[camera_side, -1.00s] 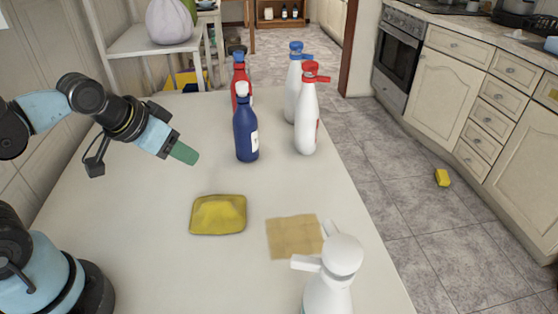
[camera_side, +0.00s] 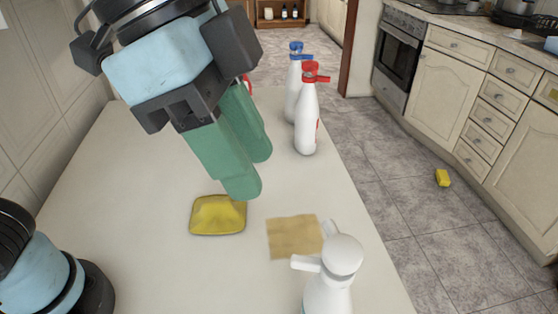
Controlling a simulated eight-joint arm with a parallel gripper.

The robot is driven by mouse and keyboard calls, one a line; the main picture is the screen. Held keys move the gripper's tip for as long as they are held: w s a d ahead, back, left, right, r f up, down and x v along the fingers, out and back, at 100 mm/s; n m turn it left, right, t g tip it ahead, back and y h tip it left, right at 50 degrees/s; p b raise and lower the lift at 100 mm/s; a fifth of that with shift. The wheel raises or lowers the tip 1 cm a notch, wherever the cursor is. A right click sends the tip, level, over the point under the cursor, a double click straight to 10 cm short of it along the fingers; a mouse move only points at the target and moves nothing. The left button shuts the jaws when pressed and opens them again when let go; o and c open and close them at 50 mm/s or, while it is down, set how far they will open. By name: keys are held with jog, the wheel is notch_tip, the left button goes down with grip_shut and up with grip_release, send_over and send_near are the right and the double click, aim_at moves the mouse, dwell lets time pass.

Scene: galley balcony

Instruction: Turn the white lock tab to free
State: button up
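A white spray bottle (camera_side: 329,290) stands upright at the near edge of the table, its lower part cut off by the frame. It has a rounded white head (camera_side: 343,255) with a white part pointing left (camera_side: 306,263) and a thin white piece (camera_side: 329,229) behind. I cannot tell which of these is the lock tab, or how it is set. My gripper (camera_side: 252,172) has two green fingers pointing down, with their tips apart and nothing seen between them. It is above the table, up and left of the white bottle and not touching it.
A yellow sponge on a dish (camera_side: 218,215) lies below my gripper in the picture. A tan cloth (camera_side: 293,236) lies beside the white bottle. A red-topped white bottle (camera_side: 306,125) and a blue-topped one (camera_side: 293,85) stand behind. The table's left side is clear.

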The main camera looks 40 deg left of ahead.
aim_at(302, 259)
jog(key=x, duration=0.7)
jog(key=s+d+x, duration=0.1)
jog(key=x, duration=0.3)
jog(key=shift+f, duration=0.25)
grip_shut()
